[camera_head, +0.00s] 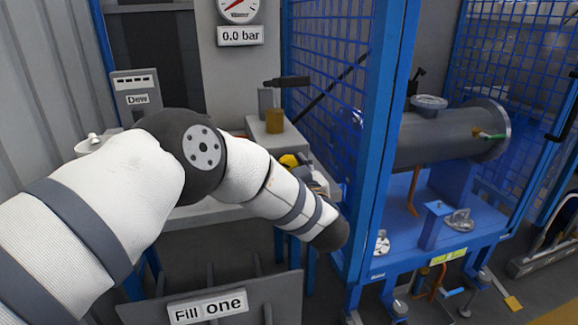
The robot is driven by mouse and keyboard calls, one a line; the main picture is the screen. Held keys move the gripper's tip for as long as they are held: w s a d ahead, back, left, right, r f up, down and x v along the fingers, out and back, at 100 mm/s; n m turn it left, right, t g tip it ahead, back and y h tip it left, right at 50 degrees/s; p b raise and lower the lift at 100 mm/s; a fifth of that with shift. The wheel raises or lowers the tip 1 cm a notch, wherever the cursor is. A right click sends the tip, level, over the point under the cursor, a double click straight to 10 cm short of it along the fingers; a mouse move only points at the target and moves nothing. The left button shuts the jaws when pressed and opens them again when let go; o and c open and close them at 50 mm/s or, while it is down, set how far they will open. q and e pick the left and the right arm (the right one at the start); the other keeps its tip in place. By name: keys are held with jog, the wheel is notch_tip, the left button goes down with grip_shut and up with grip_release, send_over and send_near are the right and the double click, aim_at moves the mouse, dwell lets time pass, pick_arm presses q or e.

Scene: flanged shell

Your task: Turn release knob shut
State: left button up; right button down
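The grey flanged shell (435,138) lies on its side on a blue stand behind the open blue mesh cage. I cannot tell which part is the release knob. My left arm, in a white sleeve with grey bands, reaches from the left across the bench. It ends in a dark rounded part (330,235), left of the blue cage post and apart from the shell. The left gripper's fingers cannot be made out. My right gripper is not in view.
A blue cage post (378,130) stands between my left arm and the shell. A gauge (238,8) hangs over a "0.0 bar" sign (240,36). A "Dew" box (136,97) and a brass-coloured cylinder (275,121) stand at the back. A "Fill one" panel (208,306) is in front.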

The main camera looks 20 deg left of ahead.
pick_arm(q)
jog(key=c, duration=0.7)
jog(key=shift+m, duration=0.3)
jog(key=m+p, duration=0.1)
jog(key=m, duration=0.3)
jog(key=shift+d+m, duration=0.1)
jog(key=shift+m, duration=0.3)
jog(key=m, duration=0.5)
jog(key=shift+f, duration=0.15)
jog(key=shift+m, duration=0.4)
jog(key=o, duration=1.2)
